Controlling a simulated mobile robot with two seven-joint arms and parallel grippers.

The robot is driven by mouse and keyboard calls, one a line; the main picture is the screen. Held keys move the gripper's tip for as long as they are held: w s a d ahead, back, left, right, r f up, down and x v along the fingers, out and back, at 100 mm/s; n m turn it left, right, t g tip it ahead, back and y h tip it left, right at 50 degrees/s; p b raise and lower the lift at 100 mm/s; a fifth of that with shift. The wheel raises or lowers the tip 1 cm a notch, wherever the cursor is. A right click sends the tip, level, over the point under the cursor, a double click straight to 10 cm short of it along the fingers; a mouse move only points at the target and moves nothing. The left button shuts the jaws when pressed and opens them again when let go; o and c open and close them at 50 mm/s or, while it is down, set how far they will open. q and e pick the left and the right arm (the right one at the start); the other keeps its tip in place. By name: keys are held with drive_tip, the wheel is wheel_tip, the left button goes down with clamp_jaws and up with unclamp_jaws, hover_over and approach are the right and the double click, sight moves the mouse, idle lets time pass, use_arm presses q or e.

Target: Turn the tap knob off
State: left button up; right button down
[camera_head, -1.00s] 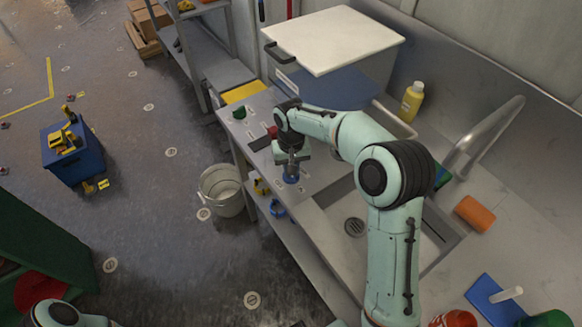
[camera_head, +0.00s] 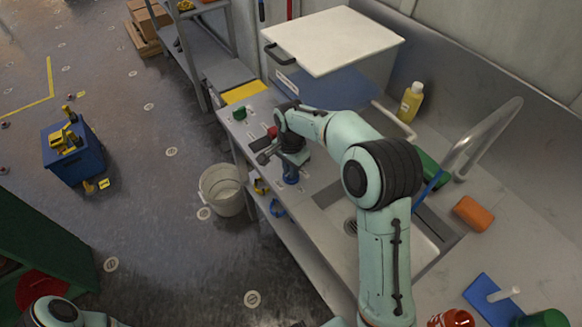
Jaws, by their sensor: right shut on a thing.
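My right gripper (camera_head: 291,172) reaches down over the left part of the steel counter, shut on a blue tap knob (camera_head: 291,179). The jaws and wrist hide much of the knob. A red knob (camera_head: 271,132) is partly hidden behind my wrist, and a green knob (camera_head: 239,113) stands farther left on the counter. The curved metal tap (camera_head: 488,137) rises at the right, behind the sink (camera_head: 408,238). My left gripper is out of view.
A white-lidded box (camera_head: 333,40) and yellow bottle (camera_head: 410,102) stand at the back. An orange block (camera_head: 473,213) lies right of the sink. A bucket (camera_head: 222,190) and blue crate (camera_head: 72,155) are on the floor. The counter (camera_head: 318,172) is clear around the knobs.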

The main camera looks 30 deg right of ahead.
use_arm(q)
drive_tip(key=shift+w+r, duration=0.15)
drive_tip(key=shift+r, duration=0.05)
use_arm(e)
drive_tip(key=shift+m, duration=1.6)
drive_tip(key=c, duration=1.1)
unclamp_jaws()
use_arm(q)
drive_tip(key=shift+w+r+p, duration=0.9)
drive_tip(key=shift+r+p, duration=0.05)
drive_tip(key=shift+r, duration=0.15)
use_arm(e)
wheel_tip(320, 180, up, 13)
drive_tip(key=shift+r, duration=0.2)
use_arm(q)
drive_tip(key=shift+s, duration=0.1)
use_arm(e)
drive_tip(key=shift+f, duration=0.1)
